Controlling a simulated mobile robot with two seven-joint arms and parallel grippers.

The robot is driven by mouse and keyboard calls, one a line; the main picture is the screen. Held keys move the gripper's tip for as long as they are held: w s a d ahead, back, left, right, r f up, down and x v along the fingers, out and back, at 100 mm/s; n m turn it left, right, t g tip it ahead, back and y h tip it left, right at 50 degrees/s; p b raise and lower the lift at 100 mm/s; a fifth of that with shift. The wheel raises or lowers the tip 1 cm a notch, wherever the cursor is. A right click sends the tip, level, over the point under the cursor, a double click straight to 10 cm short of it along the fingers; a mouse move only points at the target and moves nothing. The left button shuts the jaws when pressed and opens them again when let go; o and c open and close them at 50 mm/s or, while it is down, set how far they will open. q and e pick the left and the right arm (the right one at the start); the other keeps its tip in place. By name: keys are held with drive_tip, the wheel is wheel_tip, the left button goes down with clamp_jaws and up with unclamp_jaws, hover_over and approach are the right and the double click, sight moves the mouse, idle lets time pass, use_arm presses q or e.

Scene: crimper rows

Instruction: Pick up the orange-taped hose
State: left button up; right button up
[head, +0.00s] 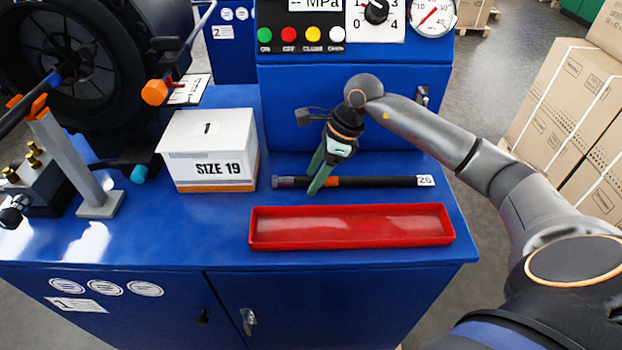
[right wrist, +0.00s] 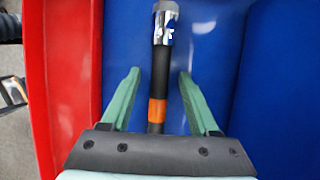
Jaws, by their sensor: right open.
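The orange-taped hose (head: 380,182) is black with a metal fitting at its left end, an orange band near that end and a white label at its right end. It lies on the blue bench top behind the red tray. My right gripper (head: 315,189) is open and points down at the hose near the orange band. In the right wrist view the hose (right wrist: 160,75) runs between the two green fingers (right wrist: 155,80), apart from both, with the orange band close to the palm. My left gripper is not in view.
The red tray (head: 255,242) lies empty along the bench's front edge; its wall also shows in the right wrist view (right wrist: 75,60). A white box marked SIZE 19 (head: 210,150) stands left of the hose. The blue control cabinet (head: 290,110) rises behind. A black crimper (head: 100,60) is at left.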

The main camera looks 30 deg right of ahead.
clamp_jaws()
idle(0.5)
drive_tip(key=shift+r, duration=0.1)
idle(0.8)
